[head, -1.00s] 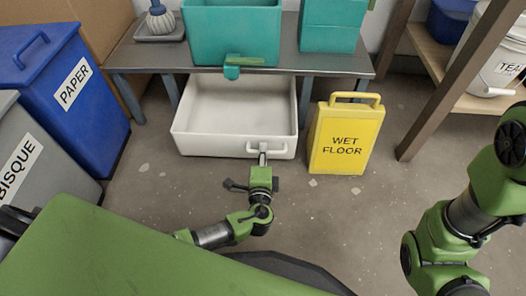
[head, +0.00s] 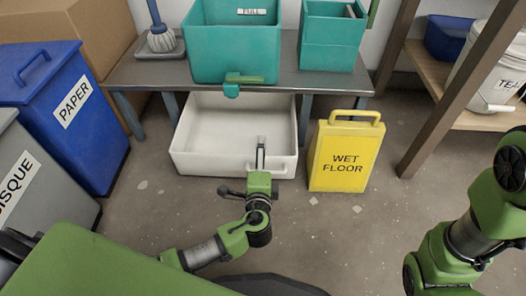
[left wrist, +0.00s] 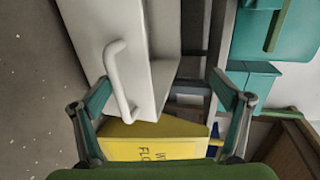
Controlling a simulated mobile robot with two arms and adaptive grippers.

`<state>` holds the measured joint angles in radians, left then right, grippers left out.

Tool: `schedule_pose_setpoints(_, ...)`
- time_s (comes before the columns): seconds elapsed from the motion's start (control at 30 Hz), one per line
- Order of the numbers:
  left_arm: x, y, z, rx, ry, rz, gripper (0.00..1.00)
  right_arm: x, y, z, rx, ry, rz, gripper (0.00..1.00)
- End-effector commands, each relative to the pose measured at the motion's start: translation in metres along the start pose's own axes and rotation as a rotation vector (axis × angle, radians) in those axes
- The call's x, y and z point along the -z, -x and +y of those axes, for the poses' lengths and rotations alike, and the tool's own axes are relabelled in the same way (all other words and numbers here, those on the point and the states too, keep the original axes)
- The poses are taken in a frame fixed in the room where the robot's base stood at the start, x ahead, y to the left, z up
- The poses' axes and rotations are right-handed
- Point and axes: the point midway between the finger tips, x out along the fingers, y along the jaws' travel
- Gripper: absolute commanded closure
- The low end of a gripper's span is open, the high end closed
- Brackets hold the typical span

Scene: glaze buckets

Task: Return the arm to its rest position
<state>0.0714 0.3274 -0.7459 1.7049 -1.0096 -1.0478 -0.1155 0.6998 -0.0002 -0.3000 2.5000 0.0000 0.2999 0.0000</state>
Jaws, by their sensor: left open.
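My left gripper (head: 261,142) is open and empty. In the head view it stands in front of the white drawer (head: 190,158) under the bench and overlaps its front rim. The drawer's pale handle (head: 280,167) shows partly behind it. In the left wrist view, the open fingers (left wrist: 160,78) spread wide, and the handle (left wrist: 118,85) appears near the left finger, with nothing gripped. The drawer is pulled out and looks empty. My right arm shows at the right edge, but its gripper is out of view.
A yellow wet-floor sign (head: 343,158) stands right of the drawer. A teal bucket (head: 235,45) and a teal box (head: 331,38) sit on the grey bench (head: 150,75). Blue PAPER (head: 70,125) and grey BISQUE (head: 40,190) bins are left; a shelf post (head: 435,100) is right.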

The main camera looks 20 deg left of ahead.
Motion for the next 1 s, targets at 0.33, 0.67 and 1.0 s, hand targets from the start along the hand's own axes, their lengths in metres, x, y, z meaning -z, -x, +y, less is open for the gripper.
schedule_pose_setpoints(0.33,0.005,0.003,-0.037,0.052,0.009,0.009,0.84,-0.001,-0.003,0.0,0.001,0.0,0.0,0.6)
schedule_pose_setpoints(0.67,0.007,0.004,-0.035,0.045,0.014,0.018,0.84,-0.002,-0.002,0.001,0.0,0.0,-0.003,0.6)
schedule_pose_setpoints(1.0,0.12,0.084,-0.135,-0.031,0.409,0.528,0.84,-0.053,0.013,0.018,-0.055,-0.02,-0.153,0.6)
